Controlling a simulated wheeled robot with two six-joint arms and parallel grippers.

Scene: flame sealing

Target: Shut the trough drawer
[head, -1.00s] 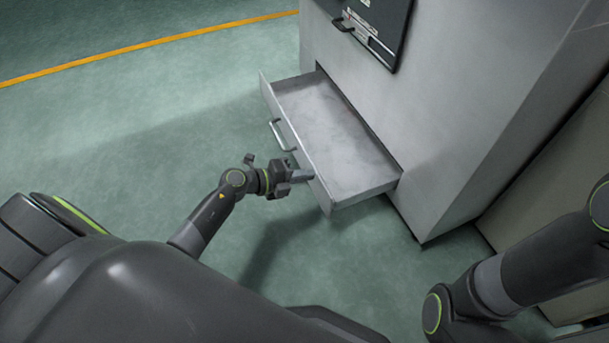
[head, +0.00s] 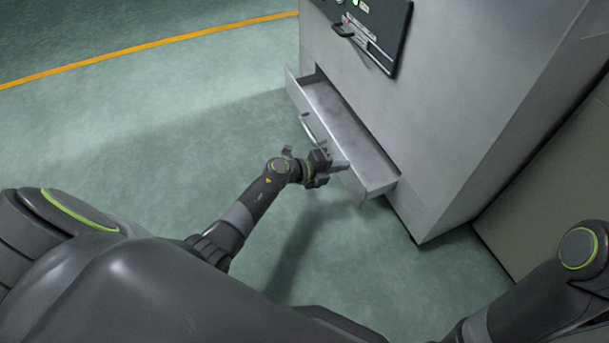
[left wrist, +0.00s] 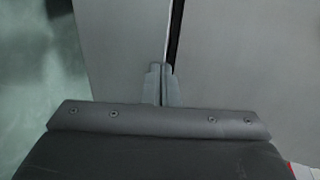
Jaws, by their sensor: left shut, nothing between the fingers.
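The trough drawer (head: 345,130) is a grey, shallow, empty tray partly out of the grey cabinet (head: 440,100). Its front has a bar handle (head: 310,130). My left gripper (head: 343,166) is shut and empty, its fingertips at the drawer front near its near end, to the right of the handle. In the left wrist view the shut fingers (left wrist: 162,85) point at a plain grey panel, with a dark gap running up from the tips. Contact with the front looks likely but is partly hidden. My right arm shows at the lower right, but its gripper is out of view.
A black panel (head: 385,30) with a handle and a green light is on the cabinet above the drawer. A beige unit (head: 530,215) stands to the right. The green floor (head: 150,130) left of the drawer is clear, with a yellow line.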

